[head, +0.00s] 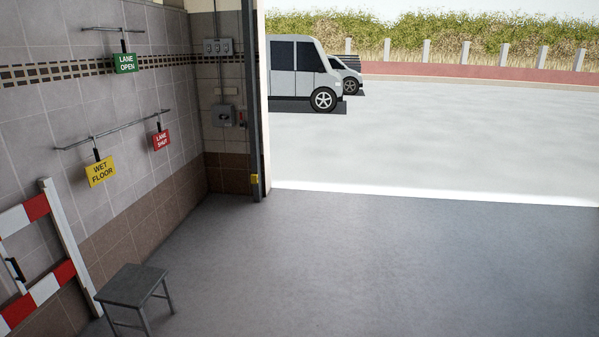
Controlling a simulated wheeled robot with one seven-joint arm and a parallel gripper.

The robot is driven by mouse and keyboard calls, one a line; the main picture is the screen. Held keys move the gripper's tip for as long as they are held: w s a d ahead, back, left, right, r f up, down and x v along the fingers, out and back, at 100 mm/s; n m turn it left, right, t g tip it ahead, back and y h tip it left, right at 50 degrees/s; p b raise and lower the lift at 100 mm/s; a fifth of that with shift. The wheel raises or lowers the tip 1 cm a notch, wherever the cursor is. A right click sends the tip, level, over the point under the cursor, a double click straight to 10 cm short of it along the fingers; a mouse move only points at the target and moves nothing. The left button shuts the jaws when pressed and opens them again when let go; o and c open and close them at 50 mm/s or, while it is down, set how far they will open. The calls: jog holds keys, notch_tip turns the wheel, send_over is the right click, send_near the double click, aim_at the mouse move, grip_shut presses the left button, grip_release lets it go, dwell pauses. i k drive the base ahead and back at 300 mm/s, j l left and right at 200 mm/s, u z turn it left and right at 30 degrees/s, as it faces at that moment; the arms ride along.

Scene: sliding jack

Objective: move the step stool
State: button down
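The step stool (133,285) is a small stool with a flat dark grey top and thin grey metal legs. It stands upright on the floor at the lower left of the head view, close to the left wall. Its lower left part is cut off by the bottom edge of the picture. My gripper is not in view, so I cannot see where it is relative to the stool.
A red and white striped barrier (50,285) leans by the left wall, just beside the stool. Signs hang from wall rails, including a yellow one (101,171). The grey floor (380,265) is clear to the right. Vans (295,72) are parked outside the opening.

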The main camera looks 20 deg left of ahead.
aim_at(132, 286)
jog(key=i+j+u, duration=0.1)
jog(key=i+u, duration=0.2)
jog(key=i, duration=0.2)
jog(key=i+u, duration=0.3)
jog(key=i, duration=0.2)
jog(key=i+l+u, duration=0.15)
jog(key=i+u, duration=0.15)
jog(key=i, duration=0.2)
jog(key=i+l+u, duration=0.3)
jog(key=i, duration=0.2)
jog(key=i+j+u, duration=0.3)
jog(key=u, duration=0.2)
jog(key=i+j+u, duration=0.25)
jog(key=i+u, duration=0.5)
jog(key=u, duration=0.2)
jog(key=i+u, duration=0.5)
jog(key=i+l+u, duration=0.25)
jog(key=u, duration=0.2)
jog(key=i+u, duration=0.45)
jog(key=i, duration=1.1)
